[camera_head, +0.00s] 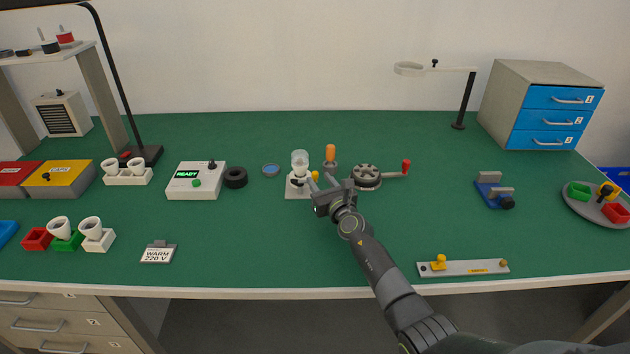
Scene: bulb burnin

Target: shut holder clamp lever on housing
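The holder (298,189) is a small whitish stand near the middle of the green bench. A pale housing (300,161) stands upright in it. A small yellow part, which looks like the clamp lever (314,175), shows at the holder's right side, close to my gripper. My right gripper (325,186) is just right of the holder, with its fingers by the yellow part. The fingers are small here, so I cannot tell whether they are open, shut or touching the lever. My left gripper is not in view.
An orange-handled tool (330,155) stands right behind my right gripper, and a grey crank wheel (367,176) with a red knob is to its right. A black ring (235,177) and a READY box (195,182) lie left.

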